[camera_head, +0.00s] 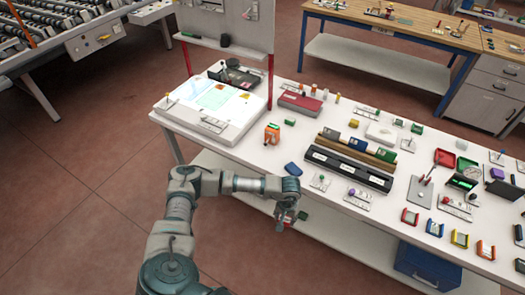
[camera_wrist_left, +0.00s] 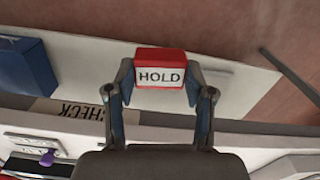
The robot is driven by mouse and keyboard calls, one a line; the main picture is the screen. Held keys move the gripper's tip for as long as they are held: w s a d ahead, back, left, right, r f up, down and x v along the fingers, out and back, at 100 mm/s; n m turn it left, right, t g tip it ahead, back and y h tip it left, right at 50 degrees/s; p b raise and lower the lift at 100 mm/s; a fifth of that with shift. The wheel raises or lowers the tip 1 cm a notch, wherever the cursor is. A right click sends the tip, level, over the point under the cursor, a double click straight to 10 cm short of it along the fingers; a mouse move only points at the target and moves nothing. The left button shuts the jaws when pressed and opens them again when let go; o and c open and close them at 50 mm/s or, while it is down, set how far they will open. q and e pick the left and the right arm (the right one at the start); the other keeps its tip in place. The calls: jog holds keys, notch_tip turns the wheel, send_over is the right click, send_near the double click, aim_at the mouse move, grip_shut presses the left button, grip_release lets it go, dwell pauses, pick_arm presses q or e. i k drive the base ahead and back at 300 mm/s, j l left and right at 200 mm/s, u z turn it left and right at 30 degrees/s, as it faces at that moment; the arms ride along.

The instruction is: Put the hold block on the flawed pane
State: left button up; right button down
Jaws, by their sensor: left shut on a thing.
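My left gripper (camera_head: 287,220) hangs just off the front edge of the table in the head view. In the left wrist view, my left gripper (camera_wrist_left: 160,90) is shut on the hold block (camera_wrist_left: 160,68), a red block with a white face reading HOLD. The block is hard to make out in the head view. A pale greenish pane (camera_head: 214,98) lies on the lit white light box (camera_head: 232,133) at the table's left end, well away from the gripper. I cannot tell whether it bears a flaw. My right gripper is not in view.
Several coloured blocks line the right front. A blue bin (camera_head: 425,265) sits under the table.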

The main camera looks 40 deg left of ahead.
aim_at(242, 110)
jog(key=j+z, duration=0.15)
jog(key=j, duration=0.5)
jog(key=j+z, duration=0.1)
jog(key=j, duration=0.5)
jog(key=k+j+z, duration=0.15)
jog(key=j, duration=0.45)
